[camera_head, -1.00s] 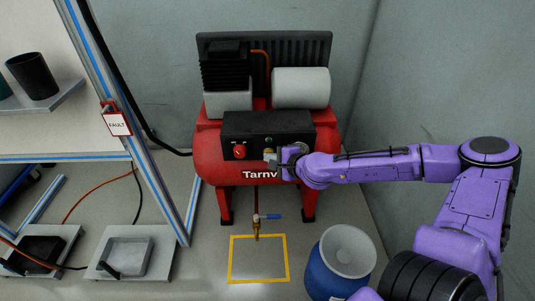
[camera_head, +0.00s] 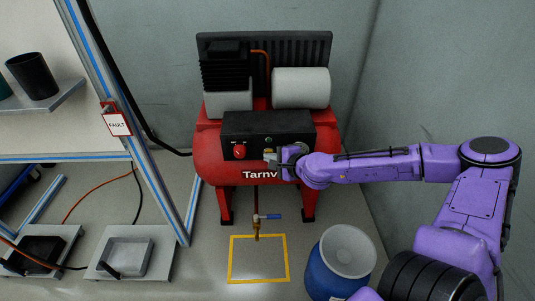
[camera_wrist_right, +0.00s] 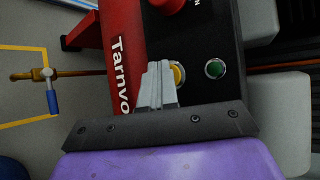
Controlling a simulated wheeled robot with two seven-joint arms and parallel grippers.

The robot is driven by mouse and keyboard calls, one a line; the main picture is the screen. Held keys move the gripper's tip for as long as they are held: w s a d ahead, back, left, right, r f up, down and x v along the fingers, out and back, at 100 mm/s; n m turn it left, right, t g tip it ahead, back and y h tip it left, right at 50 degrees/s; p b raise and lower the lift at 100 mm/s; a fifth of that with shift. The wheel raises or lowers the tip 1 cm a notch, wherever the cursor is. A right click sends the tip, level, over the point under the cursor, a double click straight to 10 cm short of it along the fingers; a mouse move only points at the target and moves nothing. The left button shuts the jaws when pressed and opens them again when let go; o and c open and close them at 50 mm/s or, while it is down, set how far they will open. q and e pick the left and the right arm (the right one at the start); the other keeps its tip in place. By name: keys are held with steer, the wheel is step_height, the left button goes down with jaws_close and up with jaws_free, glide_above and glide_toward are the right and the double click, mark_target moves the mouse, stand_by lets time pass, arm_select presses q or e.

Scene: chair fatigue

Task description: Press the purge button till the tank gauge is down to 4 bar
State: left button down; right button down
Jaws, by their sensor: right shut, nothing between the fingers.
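The red compressor tank (camera_head: 209,160) stands against the back wall with a black control panel (camera_head: 245,128) on its front. A yellow button (camera_wrist_right: 179,75) shows partly behind the closed fingers of my right gripper (camera_wrist_right: 163,66) in the right wrist view. In the head view, my right gripper (camera_head: 271,157) is at the panel front, shut and empty. The fingertips are at the yellow button; I cannot tell whether it is pressed in. No gauge reading can be made out. My left gripper is not in view.
A red knob (camera_head: 239,152) and a green round button or lamp (camera_wrist_right: 215,69) are on the panel. A brass valve with a blue lever (camera_head: 268,217) hangs above a yellow floor square (camera_head: 286,262). A blue drum (camera_head: 326,278) stands at the right. A FAULT tag (camera_head: 117,124) hangs at the left.

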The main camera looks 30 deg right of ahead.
steer(key=shift+s+a+p, duration=0.4)
steer(key=shift+s+p, duration=0.05)
steer(key=shift+s, duration=0.2)
steer(key=s+a, duration=0.1)
steer(key=s+p, duration=0.1)
steer(key=s, duration=0.1)
steer(key=s+a+p, duration=0.1)
steer(key=shift+s+a, duration=0.15)
steer(key=shift+a, duration=0.15)
stand_by(0.4)
